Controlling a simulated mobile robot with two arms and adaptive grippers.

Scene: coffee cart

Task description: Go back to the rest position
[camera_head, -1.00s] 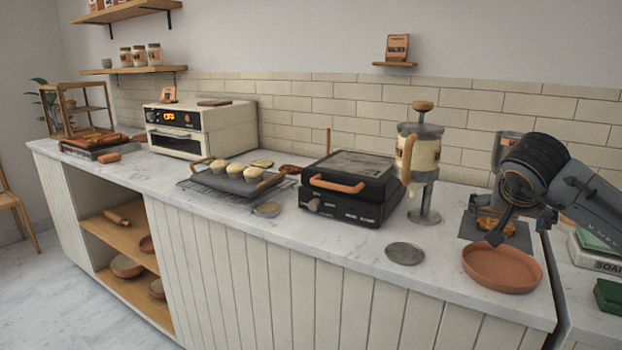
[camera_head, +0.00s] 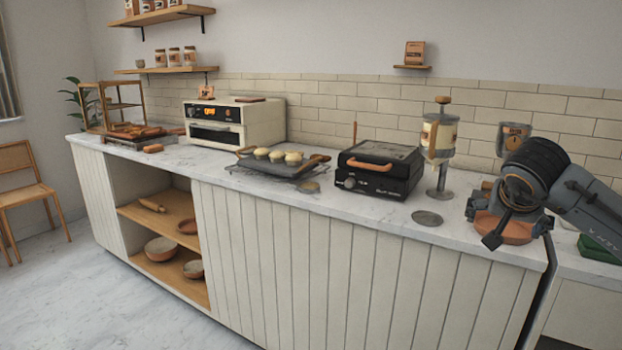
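My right gripper (camera_head: 508,226) comes in from the right on its grey and black arm. Its fingers are spread apart, and I see nothing held between them. It hangs over the right end of the marble counter (camera_head: 370,215), in front of a terracotta plate (camera_head: 517,233), which it partly hides. I cannot tell how far above the plate it is. My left gripper is not in view.
A black waffle maker (camera_head: 379,170), a batter dispenser (camera_head: 440,145), a grey disc (camera_head: 427,218), a tray with several pale buns (camera_head: 270,165) and an oven (camera_head: 233,122) stand on the counter. Open floor (camera_head: 90,290) and a wooden chair (camera_head: 27,195) lie left.

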